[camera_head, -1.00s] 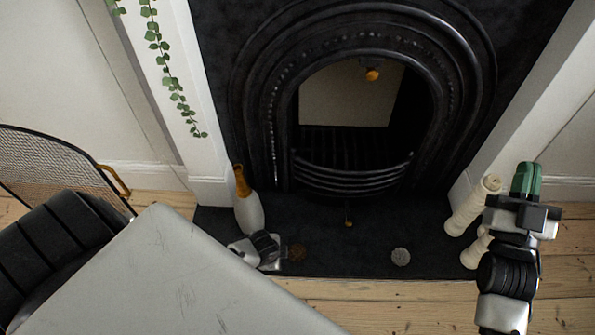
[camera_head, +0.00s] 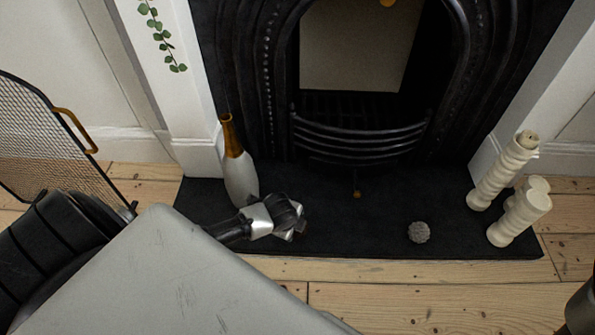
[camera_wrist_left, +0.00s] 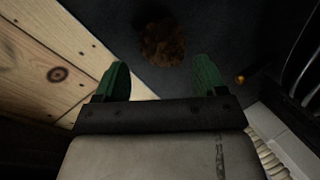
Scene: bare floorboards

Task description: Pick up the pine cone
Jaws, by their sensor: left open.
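The brown pine cone (camera_wrist_left: 162,43) lies on the dark hearth slab and shows in the left wrist view, just beyond the green fingertips and roughly centred between them. In the head view it is hidden behind my left gripper (camera_head: 288,217), which is low over the left part of the hearth. In the left wrist view my left gripper (camera_wrist_left: 160,78) is open, with nothing between its fingers.
A gold-necked white bottle (camera_head: 237,165) stands beside my left arm. A mesh fire screen (camera_head: 45,140) is at left. The hearth middle is clear.

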